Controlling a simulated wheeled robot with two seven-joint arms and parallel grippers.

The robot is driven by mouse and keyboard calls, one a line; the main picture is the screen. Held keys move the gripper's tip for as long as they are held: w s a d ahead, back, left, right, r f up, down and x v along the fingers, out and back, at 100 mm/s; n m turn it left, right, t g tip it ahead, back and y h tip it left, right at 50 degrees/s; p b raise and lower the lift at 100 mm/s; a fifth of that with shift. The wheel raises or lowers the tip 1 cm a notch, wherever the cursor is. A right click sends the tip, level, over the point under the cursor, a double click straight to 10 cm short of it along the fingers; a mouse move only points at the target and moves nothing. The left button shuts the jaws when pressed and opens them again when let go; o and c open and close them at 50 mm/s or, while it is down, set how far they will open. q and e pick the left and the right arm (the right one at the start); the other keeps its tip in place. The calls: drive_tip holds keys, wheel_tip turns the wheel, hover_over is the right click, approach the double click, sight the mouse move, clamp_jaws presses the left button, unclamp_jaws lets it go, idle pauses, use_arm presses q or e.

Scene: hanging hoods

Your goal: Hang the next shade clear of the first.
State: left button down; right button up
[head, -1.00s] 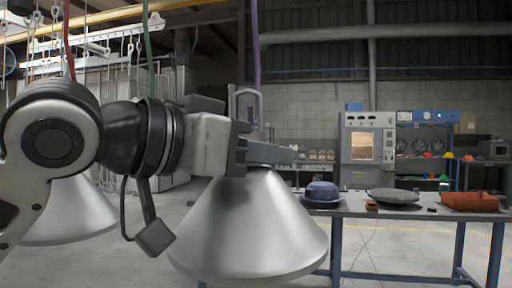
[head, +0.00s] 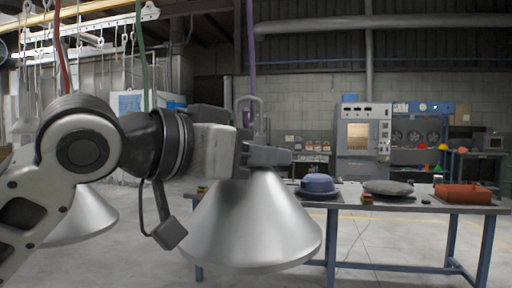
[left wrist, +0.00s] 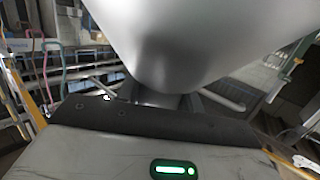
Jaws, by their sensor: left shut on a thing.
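My left gripper (head: 268,155) is shut on the neck of a silver cone-shaped shade (head: 252,228), which hangs wide end down and looks nearly upright. Its top loop (head: 240,102) stands above the fingers, close in the picture to a purple cord (head: 250,60); I cannot tell whether they touch. In the left wrist view the held shade (left wrist: 168,45) fills the upper middle. Another silver shade (head: 88,218) shows at the left, partly hidden by my left arm, apart from the held one in the picture. Its top is hidden. My right gripper is out of view.
A red cord (head: 62,60) and a green cord (head: 143,60) hang at the upper left, near a rail with several hooks (head: 120,18).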

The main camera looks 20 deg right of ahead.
use_arm(q)
drive_tip(key=shift+f+b, duration=0.6)
drive_tip(key=shift+f, duration=0.75)
idle(0.5)
drive_tip(key=c, duration=0.8)
unclamp_jaws()
drive_tip(key=shift+c, duration=0.2)
drive_tip(key=shift+d, duration=0.1)
